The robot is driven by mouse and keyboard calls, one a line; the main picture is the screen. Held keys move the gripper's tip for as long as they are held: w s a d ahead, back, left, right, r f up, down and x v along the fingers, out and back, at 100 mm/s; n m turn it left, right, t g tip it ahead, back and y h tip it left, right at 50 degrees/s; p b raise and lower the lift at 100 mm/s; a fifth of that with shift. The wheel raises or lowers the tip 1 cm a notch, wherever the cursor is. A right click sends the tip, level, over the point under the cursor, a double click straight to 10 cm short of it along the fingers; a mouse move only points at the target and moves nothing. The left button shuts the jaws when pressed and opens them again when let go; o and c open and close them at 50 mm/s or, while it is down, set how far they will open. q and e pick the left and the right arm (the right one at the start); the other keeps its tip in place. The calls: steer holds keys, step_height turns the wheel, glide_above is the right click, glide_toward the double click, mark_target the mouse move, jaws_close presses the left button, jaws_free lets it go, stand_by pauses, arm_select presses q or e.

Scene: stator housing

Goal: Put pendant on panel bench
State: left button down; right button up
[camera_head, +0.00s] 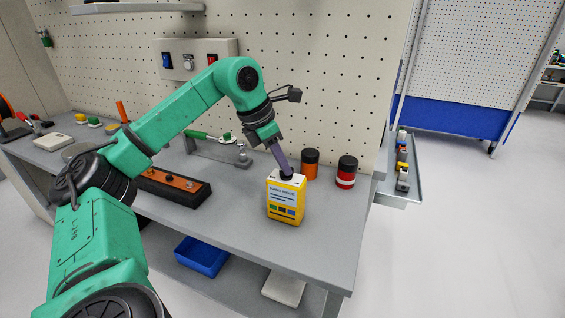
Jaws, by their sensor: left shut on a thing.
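The pendant (286,202) is a yellow box with a white label and coloured buttons, in the head view right of centre. It stands upright at the grey panel bench (325,225), near the front edge. I cannot tell whether its base touches the bench top. My left gripper (286,174) reaches down from above and is shut on the dark top of the pendant. The fingertips are partly hidden against that dark top. My right gripper is not in view.
An orange jar (310,165) and a red jar (346,173) with black lids stand behind the pendant. A black strip box (173,187) lies to the left. A blue bin (202,256) is below. Bench top to the right is clear.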

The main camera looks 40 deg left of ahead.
arm_select(q)
steer(key=c, duration=0.9)
jaws_free()
steer(key=shift+r, duration=0.1)
steer(key=p+v, duration=0.2)
steer(key=v, duration=1)
